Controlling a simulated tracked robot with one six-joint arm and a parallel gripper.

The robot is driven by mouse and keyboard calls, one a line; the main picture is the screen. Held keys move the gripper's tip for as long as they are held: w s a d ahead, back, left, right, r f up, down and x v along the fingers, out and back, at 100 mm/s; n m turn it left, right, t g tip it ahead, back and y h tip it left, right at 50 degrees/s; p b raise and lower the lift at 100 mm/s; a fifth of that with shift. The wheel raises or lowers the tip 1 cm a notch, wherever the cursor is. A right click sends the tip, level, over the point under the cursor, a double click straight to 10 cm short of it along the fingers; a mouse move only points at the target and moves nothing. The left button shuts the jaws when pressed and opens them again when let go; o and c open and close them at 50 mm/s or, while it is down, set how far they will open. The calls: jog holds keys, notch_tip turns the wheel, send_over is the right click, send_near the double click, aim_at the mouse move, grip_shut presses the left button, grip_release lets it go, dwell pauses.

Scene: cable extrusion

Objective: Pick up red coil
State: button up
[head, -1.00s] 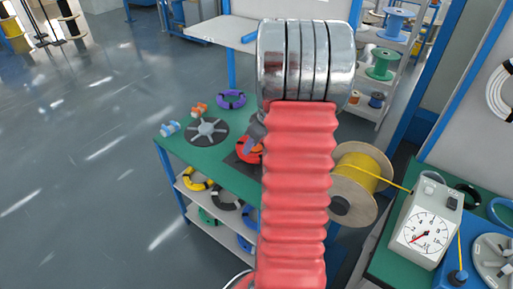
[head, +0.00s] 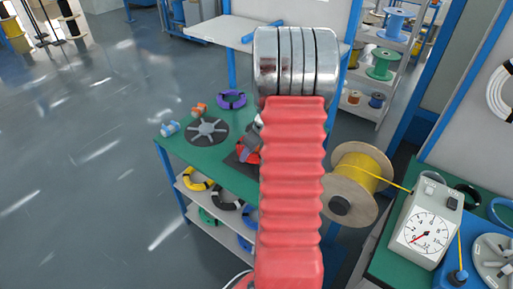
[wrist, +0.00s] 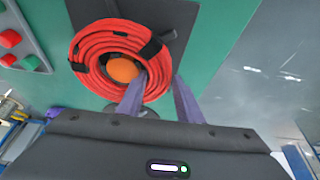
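The red coil (wrist: 88,48) lies on a dark grey plate on the green table, around an orange round core (wrist: 123,69). Dark bands wrap the coil. In the wrist view my gripper (wrist: 159,77) is open, with its two purple-grey fingers apart at the coil's right side. The left fingertip is over the ring near the core; the right one is just outside the rim. I cannot tell whether they touch it. In the head view my gripper hides most of the red coil (head: 242,156).
The green table (head: 187,150) also holds a purple coil (head: 231,99), a grey spoked disc (head: 207,131) and small orange and blue spools. A shelf below holds a yellow coil (head: 197,180) and others. A yellow cable reel (head: 357,180) stands right of my arm.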

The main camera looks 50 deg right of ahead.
dwell(0.3)
grip_shut()
jog(key=shift+r, duration=0.15)
notch_tip(320, 180, up, 10)
dwell(0.7)
dwell(0.4)
